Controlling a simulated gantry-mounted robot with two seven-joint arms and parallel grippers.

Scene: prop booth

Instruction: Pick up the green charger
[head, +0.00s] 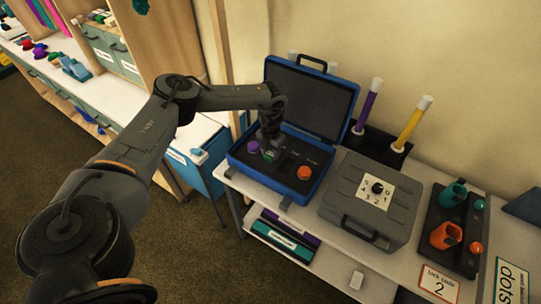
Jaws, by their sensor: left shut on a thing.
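An open blue case (308,196) with a dark lining stands on the white table, its lid leaning up at the back. My left gripper (272,150) reaches down into the case and is shut on the green charger (278,155), of which only a small part shows below the fingers. A purple piece (253,147) sits left of the gripper and an orange piece (304,173) sits to its right in the case. I cannot tell whether the charger touches the case floor. My right gripper is not in view.
A grey closed case (345,215) with a dial card stands right of the blue case. Further right is a dark tray (440,258) with teal and orange items. Purple (367,105) and yellow (412,122) tubes stand behind, near the wall.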

